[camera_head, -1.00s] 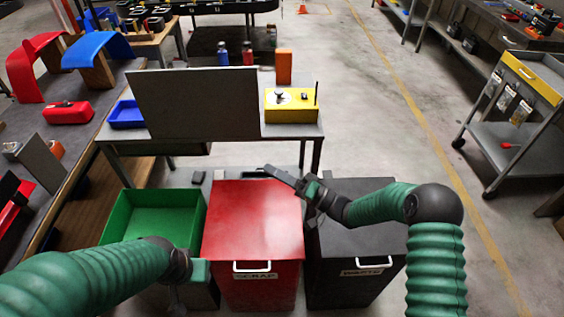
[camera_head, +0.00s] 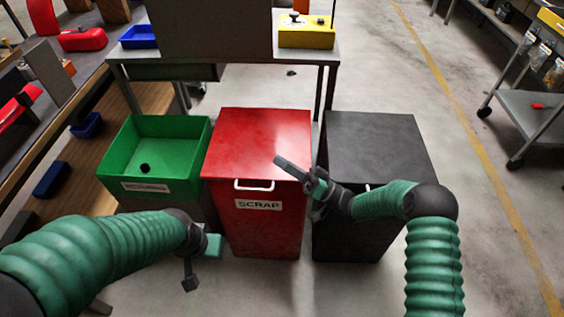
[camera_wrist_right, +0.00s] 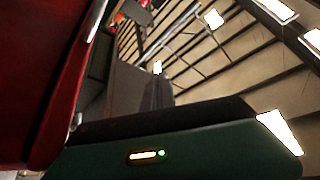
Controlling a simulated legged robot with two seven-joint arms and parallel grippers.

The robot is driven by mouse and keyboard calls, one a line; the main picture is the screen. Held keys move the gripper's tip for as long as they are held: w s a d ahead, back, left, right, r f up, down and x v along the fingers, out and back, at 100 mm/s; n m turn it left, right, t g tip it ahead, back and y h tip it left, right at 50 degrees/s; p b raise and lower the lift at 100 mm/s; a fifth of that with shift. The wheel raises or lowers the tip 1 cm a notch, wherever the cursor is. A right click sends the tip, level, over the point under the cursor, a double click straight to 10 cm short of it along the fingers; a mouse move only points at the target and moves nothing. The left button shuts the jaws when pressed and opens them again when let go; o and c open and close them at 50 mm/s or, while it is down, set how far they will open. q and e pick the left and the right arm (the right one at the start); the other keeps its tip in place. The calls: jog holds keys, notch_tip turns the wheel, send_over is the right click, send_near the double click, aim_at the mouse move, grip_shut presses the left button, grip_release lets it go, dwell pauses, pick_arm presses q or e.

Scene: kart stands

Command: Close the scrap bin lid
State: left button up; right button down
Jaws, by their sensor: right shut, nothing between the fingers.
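The red scrap bin (camera_head: 258,225) stands upright with a white handle and a SCRAP label on its front. Its red lid (camera_head: 245,135) lies flat across the top, with no gap visible at the front edge. My right gripper (camera_head: 279,162) is shut and empty. Its fingers show in front of the lid's right front part; I cannot tell whether they touch it. In the right wrist view, a red surface (camera_wrist_right: 35,80) fills the left side. My left gripper (camera_head: 190,272) hangs low, left of the scrap bin's front; its jaw state is unclear.
A green open bin (camera_head: 155,187) holding a small dark object stands left of the scrap bin. A black bin (camera_head: 375,145) stands close on its right, partly behind my right arm. A table (camera_head: 225,53) stands behind. Open floor lies to the right.

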jog(key=shift+s+a+f, duration=0.15)
jog(key=shift+f, duration=0.35)
jog(key=s+d+p, duration=0.2)
jog(key=s+d, duration=0.2)
jog(key=d, duration=0.8)
jog(key=shift+d, duration=0.25)
